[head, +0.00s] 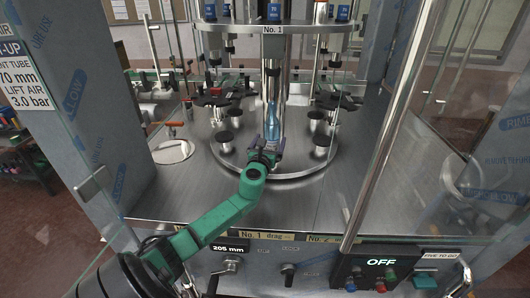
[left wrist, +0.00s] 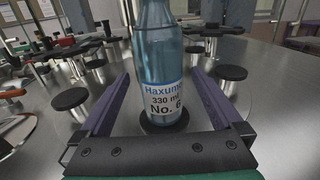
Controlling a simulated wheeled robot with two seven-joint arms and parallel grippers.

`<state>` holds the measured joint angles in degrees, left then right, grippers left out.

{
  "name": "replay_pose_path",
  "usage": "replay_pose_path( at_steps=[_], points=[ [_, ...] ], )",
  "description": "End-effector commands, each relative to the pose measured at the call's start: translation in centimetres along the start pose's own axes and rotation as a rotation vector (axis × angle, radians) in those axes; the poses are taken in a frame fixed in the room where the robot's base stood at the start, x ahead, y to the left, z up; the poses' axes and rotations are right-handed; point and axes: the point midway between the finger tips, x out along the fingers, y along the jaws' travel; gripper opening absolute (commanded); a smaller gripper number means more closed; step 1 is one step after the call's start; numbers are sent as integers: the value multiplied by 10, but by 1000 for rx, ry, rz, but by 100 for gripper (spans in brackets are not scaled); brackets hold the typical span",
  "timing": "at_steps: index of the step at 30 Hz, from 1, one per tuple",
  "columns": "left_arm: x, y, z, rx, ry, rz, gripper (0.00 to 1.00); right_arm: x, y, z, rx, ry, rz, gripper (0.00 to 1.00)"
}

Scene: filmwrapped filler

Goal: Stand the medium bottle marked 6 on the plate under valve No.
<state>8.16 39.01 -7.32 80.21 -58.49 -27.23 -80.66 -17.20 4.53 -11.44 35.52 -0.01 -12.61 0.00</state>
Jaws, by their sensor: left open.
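The blue-tinted clear bottle (left wrist: 160,50) has a label reading "Haxume, 330 ml, No. 6". It stands upright on a round black plate (left wrist: 165,124) in the left wrist view. In the head view the bottle (head: 271,122) is below the plate reading "No. 1" (head: 273,29), in front of a metal column. My left gripper (head: 266,154) is open, its purple fingers (left wrist: 160,88) on either side of the bottle with visible gaps. The bottle's top is cut off in the left wrist view. My right gripper is not in view.
Other round black plates on short posts (head: 225,137) stand around the ring, empty. Black star-shaped holders (head: 222,98) lie behind to the left. A slanted metal post (head: 390,120) and clear panels bound the right. The steel deck (head: 335,205) at front right is bare.

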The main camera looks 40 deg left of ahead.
Motion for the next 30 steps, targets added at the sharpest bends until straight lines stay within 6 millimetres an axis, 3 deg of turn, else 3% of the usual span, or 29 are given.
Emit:
replay_pose_path(
  at_steps=[15,20,30],
  points=[
    [-122,0,-4,2,6,-3,100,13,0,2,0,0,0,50],
    [-133,0,-1,2,3,0,100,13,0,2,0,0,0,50],
    [-133,0,-1,1,3,-1,100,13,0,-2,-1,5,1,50]
  ],
)
